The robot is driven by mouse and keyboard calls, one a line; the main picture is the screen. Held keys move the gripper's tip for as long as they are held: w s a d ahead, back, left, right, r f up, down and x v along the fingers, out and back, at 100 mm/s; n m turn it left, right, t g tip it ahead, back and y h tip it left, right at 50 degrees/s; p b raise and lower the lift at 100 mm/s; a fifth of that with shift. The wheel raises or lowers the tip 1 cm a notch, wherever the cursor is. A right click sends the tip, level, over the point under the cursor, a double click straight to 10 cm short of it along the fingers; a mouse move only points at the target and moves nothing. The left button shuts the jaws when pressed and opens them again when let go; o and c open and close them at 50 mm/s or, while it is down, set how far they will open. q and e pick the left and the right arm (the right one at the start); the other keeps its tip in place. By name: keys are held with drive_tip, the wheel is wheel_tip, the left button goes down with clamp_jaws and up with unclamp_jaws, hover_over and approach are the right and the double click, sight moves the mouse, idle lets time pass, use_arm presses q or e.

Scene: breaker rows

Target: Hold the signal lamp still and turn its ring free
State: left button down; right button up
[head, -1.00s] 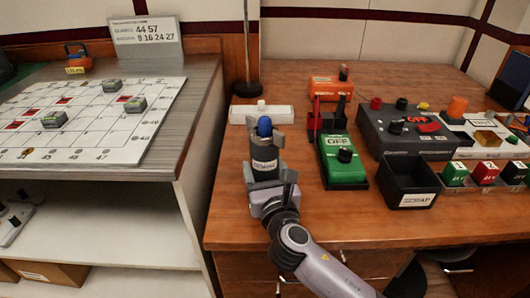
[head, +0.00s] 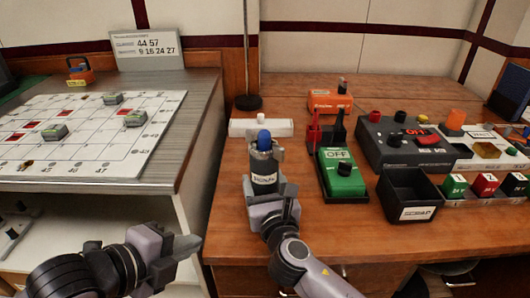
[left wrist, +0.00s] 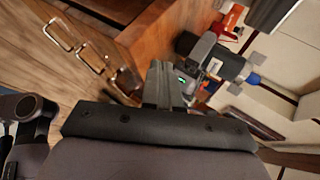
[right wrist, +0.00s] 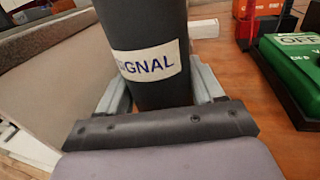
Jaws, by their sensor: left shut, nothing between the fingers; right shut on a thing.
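The signal lamp (head: 264,168) is a dark upright cylinder with a blue cap (head: 264,139) and a white label. It stands near the left end of the wooden desk. My right gripper (head: 268,192) is shut around its body from the front; in the right wrist view the fingers (right wrist: 160,92) flank the dark body below the "SIGNAL" label. My left gripper (head: 188,247) is shut and empty, low in front of the white shelf unit, left of and below the lamp. The left wrist view shows the lamp (left wrist: 228,62) beyond the shut left fingers (left wrist: 165,85). A separate ring cannot be made out.
A white block (head: 261,127) lies behind the lamp. A green OFF box (head: 341,178) stands to its right, then a black open bin (head: 408,190) and a dark grey switch box (head: 385,145). The left table holds a white grid board (head: 90,150).

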use_arm(q)
drive_tip(key=d+r+m+h, duration=0.3)
drive_tip(key=d+r+h, duration=0.1)
drive_tip(key=r, duration=1)
drive_tip(key=t, duration=0.1)
approach(283, 151)
drive_tip(key=x, duration=0.4)
drive_tip(key=shift+w+f, duration=0.35)
drive_tip(key=shift+w, duration=0.15)
drive_tip(key=shift+w+d, duration=0.45)
drive_tip(key=shift+w, duration=0.1)
drive_tip(key=shift+d+n+t+y, duration=0.6)
drive_tip(key=shift+n+y, duration=0.1)
drive_tip(key=shift+y, duration=0.2)
drive_tip(key=shift+w+d, duration=0.45)
drive_tip(key=shift+d, duration=0.45)
drive_tip(key=shift+w+d, duration=0.75)
